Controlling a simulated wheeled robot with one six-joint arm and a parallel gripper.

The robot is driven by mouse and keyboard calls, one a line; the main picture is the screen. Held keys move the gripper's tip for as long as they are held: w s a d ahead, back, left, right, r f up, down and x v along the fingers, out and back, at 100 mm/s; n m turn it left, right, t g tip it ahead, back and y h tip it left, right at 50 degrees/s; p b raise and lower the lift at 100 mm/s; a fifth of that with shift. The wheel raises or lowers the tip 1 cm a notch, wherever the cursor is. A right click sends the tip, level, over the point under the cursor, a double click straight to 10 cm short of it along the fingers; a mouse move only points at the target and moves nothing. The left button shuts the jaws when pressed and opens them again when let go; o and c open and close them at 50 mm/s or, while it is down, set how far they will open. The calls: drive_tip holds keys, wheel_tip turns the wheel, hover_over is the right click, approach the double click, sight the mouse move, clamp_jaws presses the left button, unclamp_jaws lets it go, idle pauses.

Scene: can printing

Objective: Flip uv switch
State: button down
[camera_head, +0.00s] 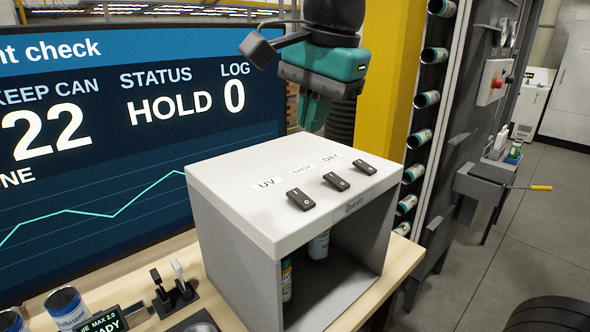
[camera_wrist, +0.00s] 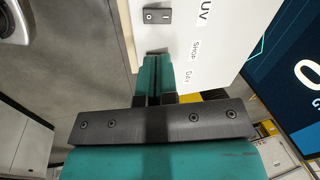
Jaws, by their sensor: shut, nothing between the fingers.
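The UV switch (camera_head: 300,199) is a dark rocker at the left of a row of three on top of a white-topped grey box (camera_head: 235,195). Its printed UV label (camera_head: 267,183) lies behind it. In the wrist view the UV switch (camera_wrist: 157,16) shows in full near the top, beyond my fingertips. My gripper (camera_head: 313,128) points down above the back of the box top, with its teal fingers together and empty. In the wrist view my gripper (camera_wrist: 157,62) partly covers another switch, apparently the SHOP one. I cannot tell whether it touches anything.
The SHOP switch (camera_head: 336,181) and DAY switch (camera_head: 364,167) sit right of the UV one. A large screen (camera_head: 120,130) stands behind at left. A yellow post (camera_head: 383,80) and a can rack (camera_head: 427,99) stand behind at right. Cans (camera_head: 318,246) stand inside the box.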

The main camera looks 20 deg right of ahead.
sight(295, 192)
drive_tip(key=w+f+p, duration=0.1)
drive_tip(key=f, duration=0.3)
drive_tip(key=w+f+m+p, duration=0.1)
drive_tip(key=f, duration=0.2)
drive_tip(key=w+f+m+p, duration=0.1)
drive_tip(key=f, duration=0.3)
drive_tip(key=shift+w+a+f, duration=0.3)
drive_tip(key=shift+w+f, duration=0.05)
drive_tip(key=shift+w, duration=0.05)
